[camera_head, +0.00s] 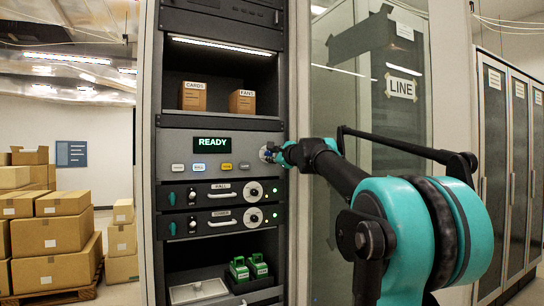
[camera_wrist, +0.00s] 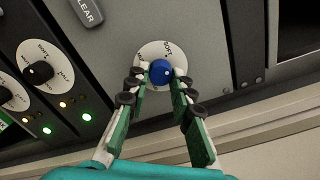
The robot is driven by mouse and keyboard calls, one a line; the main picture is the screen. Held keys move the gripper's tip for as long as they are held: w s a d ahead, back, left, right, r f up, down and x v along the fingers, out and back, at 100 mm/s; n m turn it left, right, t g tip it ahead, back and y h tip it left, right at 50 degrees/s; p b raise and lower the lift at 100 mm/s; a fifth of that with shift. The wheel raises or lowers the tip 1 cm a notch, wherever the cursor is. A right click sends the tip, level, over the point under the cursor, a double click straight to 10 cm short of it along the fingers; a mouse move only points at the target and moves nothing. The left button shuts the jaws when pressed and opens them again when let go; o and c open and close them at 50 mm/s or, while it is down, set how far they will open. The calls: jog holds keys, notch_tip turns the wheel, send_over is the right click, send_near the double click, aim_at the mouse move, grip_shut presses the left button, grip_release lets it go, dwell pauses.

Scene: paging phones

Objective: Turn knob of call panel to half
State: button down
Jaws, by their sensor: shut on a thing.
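The call panel (camera_head: 218,149) is a grey face with a green READY display (camera_head: 225,141) and a row of buttons below it. Its knob is at the panel's right end; in the wrist view it is a blue round knob (camera_wrist: 160,71) on a white dial plate (camera_wrist: 180,50) with small dark marks. My gripper (camera_wrist: 160,76) is shut on the blue knob, one finger at each side. In the head view my gripper (camera_head: 274,152) reaches the panel from the right and mostly hides the knob. The knob's exact setting cannot be read.
Below the panel are two drawer units with dials (camera_head: 253,190) and handles. An open shelf holds green handsets (camera_head: 247,268) and a grey tray (camera_head: 198,290). Boxes labelled CARDS (camera_head: 192,96) and FANS (camera_head: 242,101) stand on the upper shelf. A glass door (camera_head: 370,100) is at right.

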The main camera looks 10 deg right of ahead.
jog(key=m, duration=0.5)
jog(key=shift+f, duration=0.1)
jog(key=m, duration=0.5)
jog(key=shift+a, duration=0.1)
jog(key=shift+m, duration=0.5)
jog(key=c, duration=1.3)
grip_release()
jog(key=v, duration=1.2)
